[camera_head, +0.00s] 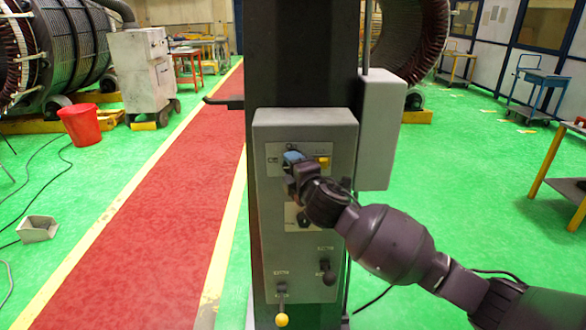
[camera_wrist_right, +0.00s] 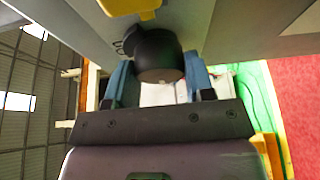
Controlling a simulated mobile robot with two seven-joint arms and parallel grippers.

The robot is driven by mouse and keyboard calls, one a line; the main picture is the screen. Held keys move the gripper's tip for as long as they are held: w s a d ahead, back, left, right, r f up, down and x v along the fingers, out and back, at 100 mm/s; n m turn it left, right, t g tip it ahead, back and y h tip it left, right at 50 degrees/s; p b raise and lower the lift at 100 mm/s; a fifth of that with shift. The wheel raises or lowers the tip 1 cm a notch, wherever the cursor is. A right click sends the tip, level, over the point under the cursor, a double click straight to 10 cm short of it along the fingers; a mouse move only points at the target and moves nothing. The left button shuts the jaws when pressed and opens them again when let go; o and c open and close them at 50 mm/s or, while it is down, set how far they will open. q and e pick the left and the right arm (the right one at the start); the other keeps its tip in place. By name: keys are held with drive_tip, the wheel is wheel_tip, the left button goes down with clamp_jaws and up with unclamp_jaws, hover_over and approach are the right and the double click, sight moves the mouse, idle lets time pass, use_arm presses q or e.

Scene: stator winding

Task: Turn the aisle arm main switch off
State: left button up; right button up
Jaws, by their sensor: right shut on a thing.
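A grey control box (camera_head: 318,225) is fixed to the dark column. My right gripper (camera_head: 292,160) reaches its upper part from the right, with blue fingers at the upper plate. In the right wrist view, the blue fingers (camera_wrist_right: 158,72) are on either side of a black rotary knob (camera_wrist_right: 158,50) on the panel face, shut on it. The gripper hides this knob in the head view. A yellow part (camera_head: 323,161) sits just right of the gripper. The labels are too small to read. My left gripper is out of view.
Lower on the box are a dark lever (camera_head: 327,272) and a yellow-tipped lever (camera_head: 281,318). A grey side box (camera_head: 381,130) is on the column's right. A dark bar (camera_head: 222,100) sticks out left. A red walkway (camera_head: 165,200) runs along the left.

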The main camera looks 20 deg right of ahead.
idle(0.3)
drive_tip(key=o, duration=0.9)
drive_tip(key=s, duration=0.3)
drive_tip(key=s+b, duration=0.1)
drive_tip(key=s, duration=0.3)
drive_tip(key=s+d, duration=0.1)
drive_tip(key=s, duration=0.2)
drive_tip(key=shift+s+d, duration=0.1)
drive_tip(key=shift+s, duration=0.25)
